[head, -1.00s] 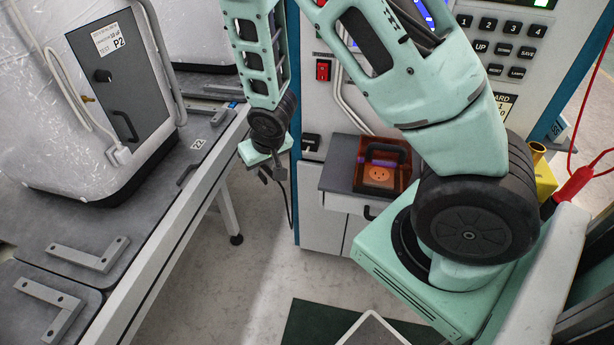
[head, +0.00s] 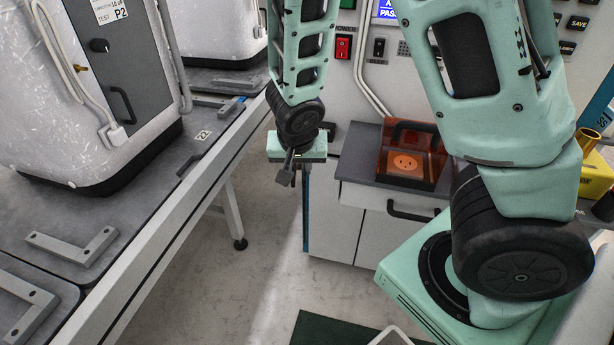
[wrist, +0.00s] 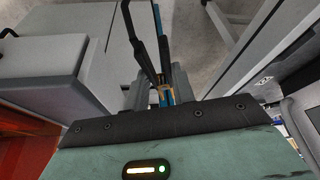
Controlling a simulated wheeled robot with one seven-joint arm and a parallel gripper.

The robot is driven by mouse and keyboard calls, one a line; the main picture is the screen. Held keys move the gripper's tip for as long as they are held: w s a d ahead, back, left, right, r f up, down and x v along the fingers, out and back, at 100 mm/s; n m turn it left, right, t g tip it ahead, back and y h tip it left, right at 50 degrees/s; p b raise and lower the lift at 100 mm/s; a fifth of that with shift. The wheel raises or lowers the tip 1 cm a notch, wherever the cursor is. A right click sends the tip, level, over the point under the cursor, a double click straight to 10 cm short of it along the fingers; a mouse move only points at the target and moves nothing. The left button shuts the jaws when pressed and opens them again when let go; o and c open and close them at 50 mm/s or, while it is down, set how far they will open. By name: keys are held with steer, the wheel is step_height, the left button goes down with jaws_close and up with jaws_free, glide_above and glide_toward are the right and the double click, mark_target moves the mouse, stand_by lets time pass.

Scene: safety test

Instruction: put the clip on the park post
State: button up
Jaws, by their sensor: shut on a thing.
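My gripper (head: 290,168) hangs low in the middle of the head view, in front of the grey cabinet and right of the long bench. In the wrist view my gripper (wrist: 160,88) is shut on a slim blue and black piece, which I take for the clip (wrist: 164,62). An orange bit shows between the fingers, and a black loop or lead rises from there.
The bench (head: 150,245) with large pale chambers (head: 110,150) runs along the left. A grey cabinet (head: 357,195) carries an orange see-through box (head: 425,150) with an outlet. A control panel (head: 385,75) stands behind. Pale floor (head: 265,260) is clear below my gripper.

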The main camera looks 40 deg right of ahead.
steer(key=shift+s+d+f+m+h+b, duration=0.15)
steer(key=shift+d+f+m+h+b, duration=0.3)
steer(key=shift+b, duration=1)
steer(key=w+d, duration=0.1)
steer(key=w+d+m, duration=0.1)
steer(key=d, duration=0.1)
steer(key=w+d+m, duration=0.1)
steer(key=d, duration=0.1)
steer(key=shift+f+g, duration=0.2)
steer(key=shift+g, duration=0.2)
steer(key=shift+d, duration=0.15)
steer(key=shift+b, duration=0.4)
steer(key=shift+w+d, duration=0.1)
steer(key=shift+w, duration=0.05)
stand_by(0.6)
steer(key=shift+w+d, duration=0.45)
steer(key=shift+d, duration=0.1)
steer(key=shift+w+d, duration=0.15)
steer(key=shift+d, duration=0.1)
stand_by(0.5)
